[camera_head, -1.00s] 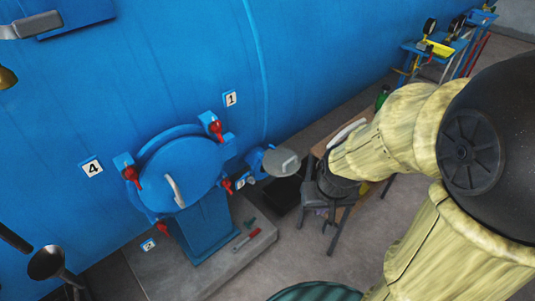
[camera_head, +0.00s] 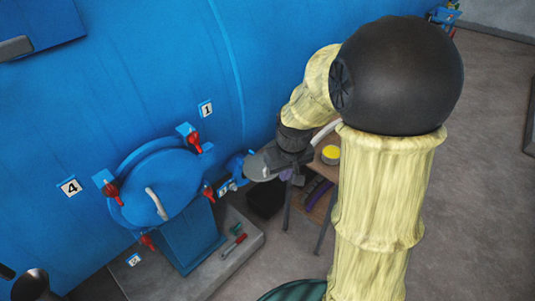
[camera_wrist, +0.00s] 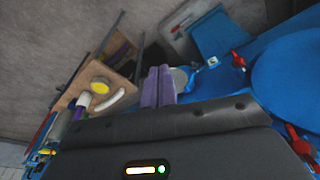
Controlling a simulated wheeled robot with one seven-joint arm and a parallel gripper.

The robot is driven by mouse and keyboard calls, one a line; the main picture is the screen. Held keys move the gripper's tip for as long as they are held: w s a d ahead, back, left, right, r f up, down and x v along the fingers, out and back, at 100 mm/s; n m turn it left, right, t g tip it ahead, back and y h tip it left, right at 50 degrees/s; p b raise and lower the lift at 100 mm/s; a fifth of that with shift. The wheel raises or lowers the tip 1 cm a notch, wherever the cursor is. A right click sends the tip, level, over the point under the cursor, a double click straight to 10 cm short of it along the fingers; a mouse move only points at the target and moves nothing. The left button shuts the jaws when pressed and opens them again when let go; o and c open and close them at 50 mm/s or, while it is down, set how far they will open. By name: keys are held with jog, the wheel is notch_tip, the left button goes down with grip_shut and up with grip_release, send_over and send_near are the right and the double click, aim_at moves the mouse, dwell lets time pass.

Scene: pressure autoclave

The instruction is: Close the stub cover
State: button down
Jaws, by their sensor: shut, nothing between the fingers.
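The stub cover (camera_head: 259,166) is a grey round plate beside the small blue stub (camera_head: 235,166) on the vessel's side. It stands out to the right of the stub, and its right part is behind my gripper. My gripper (camera_head: 287,174) is by the cover's right edge in the head view; I cannot tell whether they touch. In the wrist view my purple fingers (camera_wrist: 158,87) are together and empty. Part of the grey cover (camera_wrist: 180,79) shows just behind and right of them.
A large blue hatch (camera_head: 160,190) with red clamp handles is left of the stub. A wooden table (camera_head: 322,180) with a yellow round item (camera_head: 331,154) stands close to the right of my gripper. Small tools lie on the grey plinth (camera_head: 245,257) below.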

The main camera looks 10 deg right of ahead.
jog(key=w+a+n+g+p, duration=0.1)
jog(key=w+n+p, duration=0.2)
jog(key=w, duration=1.7)
jog(key=shift+w+a+n+y, duration=0.25)
jog(key=shift+w+n+y, duration=0.05)
jog(key=shift+n, duration=0.9)
jog(key=shift+f+p, duration=0.2)
jog(key=shift+p, duration=0.1)
jog(key=f+p, duration=0.1)
jog(key=f, duration=0.3)
jog(key=f+p, duration=0.2)
jog(key=f, duration=0.2)
jog(key=s+f+p, duration=0.1)
jog(key=f+p, duration=0.1)
jog(key=f, duration=0.2)
jog(key=shift+d+f, duration=0.1)
jog(key=shift+d, duration=0.25)
jog(key=shift+s+f, duration=0.1)
jog(key=shift+f, duration=0.25)
jog(key=shift+d+f, duration=0.1)
